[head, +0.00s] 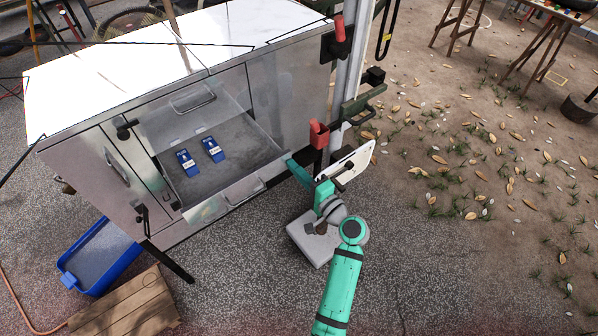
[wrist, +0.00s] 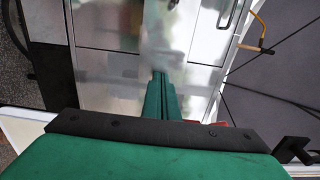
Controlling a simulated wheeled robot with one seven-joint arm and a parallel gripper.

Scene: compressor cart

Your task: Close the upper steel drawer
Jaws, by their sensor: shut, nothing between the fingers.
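The steel cart has an upper drawer front (head: 172,118) with a bar handle (head: 194,101); it looks about flush with the cart face. Below it a steel drawer (head: 228,203) stands pulled out, with its own bar handle (head: 246,191). Two blue boxes (head: 187,162) (head: 212,149) lie inside this open drawer. My gripper (head: 291,164) is shut and empty, just right of the open drawer's front right corner; I cannot tell whether it touches. In the wrist view its green fingers (wrist: 159,76) point at shiny steel panels (wrist: 110,60).
A red holder (head: 319,134) and dark brackets (head: 362,103) stick out at the cart's right end, close to my gripper. A blue bin (head: 100,262) and a wooden crate (head: 128,305) stand at lower left. Open ground lies right of my arm.

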